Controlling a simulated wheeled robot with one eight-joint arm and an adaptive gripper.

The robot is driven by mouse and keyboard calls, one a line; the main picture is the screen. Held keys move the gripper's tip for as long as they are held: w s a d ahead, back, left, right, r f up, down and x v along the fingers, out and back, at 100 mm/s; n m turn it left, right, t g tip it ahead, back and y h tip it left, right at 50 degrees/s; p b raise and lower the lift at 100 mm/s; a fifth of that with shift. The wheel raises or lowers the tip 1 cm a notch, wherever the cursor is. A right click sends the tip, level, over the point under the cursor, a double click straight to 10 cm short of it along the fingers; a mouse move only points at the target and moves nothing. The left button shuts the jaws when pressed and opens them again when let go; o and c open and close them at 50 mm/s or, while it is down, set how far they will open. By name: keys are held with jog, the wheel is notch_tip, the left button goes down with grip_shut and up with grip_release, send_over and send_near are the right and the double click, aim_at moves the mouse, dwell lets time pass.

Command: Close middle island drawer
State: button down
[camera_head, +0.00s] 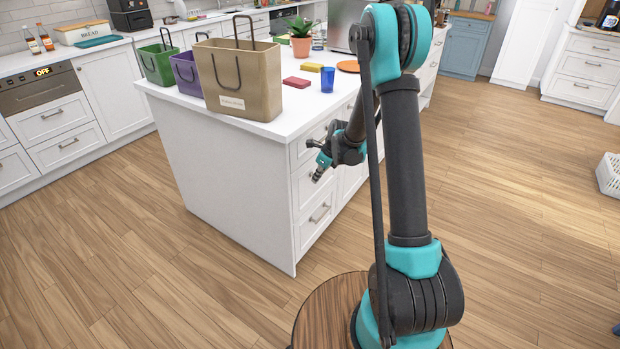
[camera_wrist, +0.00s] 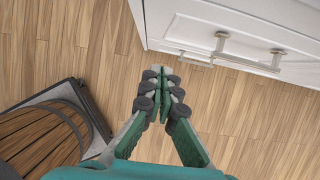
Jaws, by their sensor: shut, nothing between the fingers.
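The white kitchen island (camera_head: 235,180) has a stack of drawers on its right-hand face. The middle island drawer (camera_head: 306,193) is partly hidden behind my gripper (camera_head: 317,178) in the head view. I cannot tell whether it stands slightly out or sits flush. The bottom drawer (camera_head: 313,230) looks flush. In the wrist view, a white drawer front (camera_wrist: 180,25) with a metal bar handle (camera_wrist: 250,54) is at upper right. My gripper (camera_wrist: 160,72) is shut and empty, pointing beside this front, apart from the handle.
A brown paper bag (camera_head: 240,85), a purple bag (camera_head: 186,72) and a green bag (camera_head: 157,62) stand on the island top. A blue cup (camera_head: 327,79) is near the edge above the drawers.

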jog(key=v, duration=1)
jog(key=s+d+n+h, duration=0.1)
jog(key=s+d+n, duration=0.2)
jog(key=s+n, duration=0.5)
jog(key=s+d+r+n+t+h, duration=0.1)
jog(key=s+d+n, duration=0.3)
jog(key=s+n, duration=0.4)
jog(key=s+d+r+n+h, duration=0.1)
jog(key=s+d+n, duration=0.2)
jog(key=s+n, duration=0.6)
jog(key=s, duration=0.5)
jog(key=shift+s+d+t+h, duration=0.2)
jog(key=shift+s+t+h, duration=0.1)
jog(key=shift+s, duration=0.05)
